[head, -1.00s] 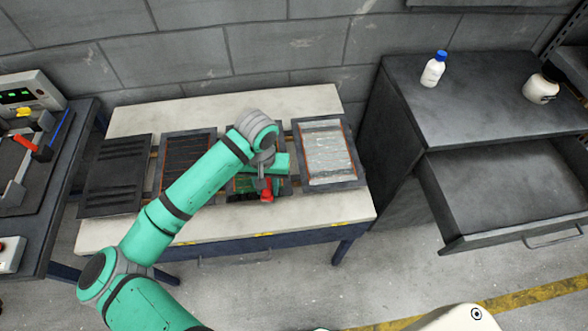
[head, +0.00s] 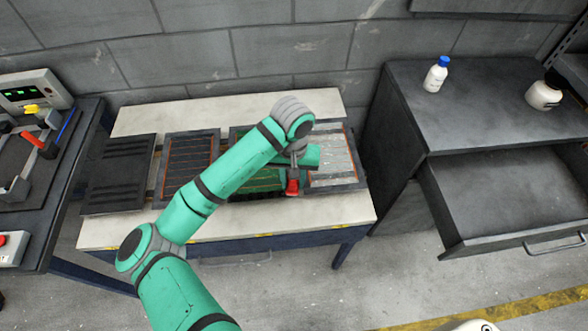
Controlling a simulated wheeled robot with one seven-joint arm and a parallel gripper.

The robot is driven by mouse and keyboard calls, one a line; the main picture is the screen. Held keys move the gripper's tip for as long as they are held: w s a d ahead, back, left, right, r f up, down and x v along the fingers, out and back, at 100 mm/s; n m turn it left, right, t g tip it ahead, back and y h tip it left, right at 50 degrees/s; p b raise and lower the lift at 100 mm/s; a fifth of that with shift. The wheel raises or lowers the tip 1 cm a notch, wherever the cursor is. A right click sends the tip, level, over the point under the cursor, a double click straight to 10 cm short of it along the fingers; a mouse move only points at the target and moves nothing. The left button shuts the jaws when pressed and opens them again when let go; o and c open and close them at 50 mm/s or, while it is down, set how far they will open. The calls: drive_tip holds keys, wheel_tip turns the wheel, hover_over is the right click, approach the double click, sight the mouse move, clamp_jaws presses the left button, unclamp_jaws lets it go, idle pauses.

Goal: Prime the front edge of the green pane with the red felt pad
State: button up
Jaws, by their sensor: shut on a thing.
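The green pane (head: 262,181) lies in a dark frame on the white table, third from the left in a row of framed panes. My arm covers much of it. My gripper (head: 293,176) is shut on the red felt pad (head: 292,188). The pad is at the front right corner of the green pane's frame, close to the gap beside the pale pane. I cannot tell whether the pad touches the pane.
A pale pane (head: 338,158) is on the right, a dark striped pane (head: 190,165) and a black slatted panel (head: 118,174) on the left. The white table's (head: 225,225) front strip is clear. An open drawer (head: 510,195) juts out at right, under a cabinet with a blue-capped bottle (head: 435,75) and a jar (head: 543,95).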

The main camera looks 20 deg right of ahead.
drive_tip(key=shift+s+r, duration=0.1)
drive_tip(key=shift+r, duration=2.65)
